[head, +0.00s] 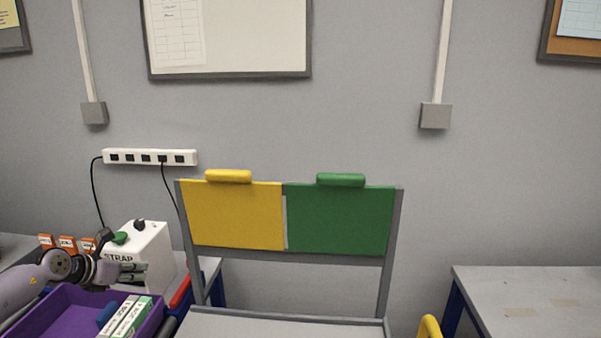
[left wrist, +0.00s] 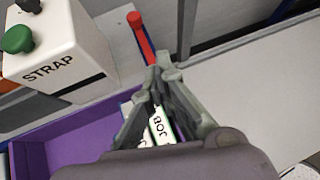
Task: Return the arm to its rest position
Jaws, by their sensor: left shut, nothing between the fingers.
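My left arm comes in from the lower left in the head view. Its gripper (head: 138,272) is shut and empty, above the purple tray (head: 62,310) and in front of the white STRAP box (head: 150,252). In the left wrist view the shut fingers (left wrist: 160,78) point away from the camera. Behind them are the purple tray (left wrist: 80,133) and a white and green JOB label piece (left wrist: 161,128), partly hidden. The STRAP box (left wrist: 50,55) with a green button stands at the left there. My right gripper is not in view.
A frame with yellow (head: 232,215) and green (head: 340,220) panels stands at centre. A red-handled item (head: 180,291) lies beside the tray. Orange label pieces (head: 67,243) stand behind my left arm. A grey table (head: 530,300) is at right. A power strip (head: 150,157) is on the wall.

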